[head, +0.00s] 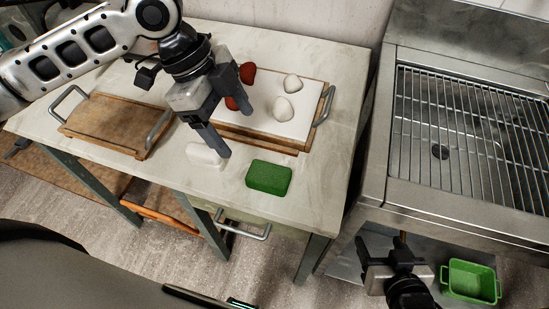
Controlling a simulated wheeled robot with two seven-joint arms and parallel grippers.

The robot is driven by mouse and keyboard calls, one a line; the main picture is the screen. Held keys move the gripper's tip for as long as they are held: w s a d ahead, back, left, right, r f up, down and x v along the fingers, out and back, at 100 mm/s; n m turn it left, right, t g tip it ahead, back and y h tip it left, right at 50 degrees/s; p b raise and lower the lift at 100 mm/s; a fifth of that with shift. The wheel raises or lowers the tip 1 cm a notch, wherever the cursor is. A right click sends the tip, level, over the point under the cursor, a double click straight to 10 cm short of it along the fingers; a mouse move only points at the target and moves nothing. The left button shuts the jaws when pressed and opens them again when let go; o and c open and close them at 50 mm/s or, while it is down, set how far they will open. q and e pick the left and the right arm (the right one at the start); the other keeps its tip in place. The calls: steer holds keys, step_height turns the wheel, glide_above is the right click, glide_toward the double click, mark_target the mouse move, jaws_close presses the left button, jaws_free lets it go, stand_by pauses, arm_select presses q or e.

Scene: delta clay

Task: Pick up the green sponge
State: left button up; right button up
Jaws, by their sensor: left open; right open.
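The green sponge (269,177) lies flat on the pale worktop (320,195), near its front edge. My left gripper (232,133) reaches in from the upper left and is open, with its fingers pointing down. It is above and to the left of the sponge, over a white block (205,155), and appears apart from the sponge. My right gripper (388,250) is at the lower right, in front of the metal grill unit, well away from the sponge. It is open and appears empty.
A white board in a wooden tray (258,140) holds white and red lumps behind the sponge. An empty wooden tray (105,118) with metal handles lies left. A metal unit with a wire rack (465,140) stands right. A green bin (472,281) sits low at right.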

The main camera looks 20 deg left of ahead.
arm_select(q)
glide_above(268, 173)
steer(key=a, duration=0.3)
steer(key=f, duration=0.7)
steer(key=shift+s+d+f, duration=0.2)
steer(key=shift+s+f, duration=0.15)
steer(key=shift+f, duration=0.05)
steer(key=shift+w+x, duration=0.2)
steer(key=shift+x, duration=1.4)
steer(key=shift+w+x, duration=0.2)
steer(key=shift+x, duration=1.4)
steer(key=shift+d+r, duration=0.1)
steer(key=shift+d, duration=0.05)
steer(key=c, duration=1)
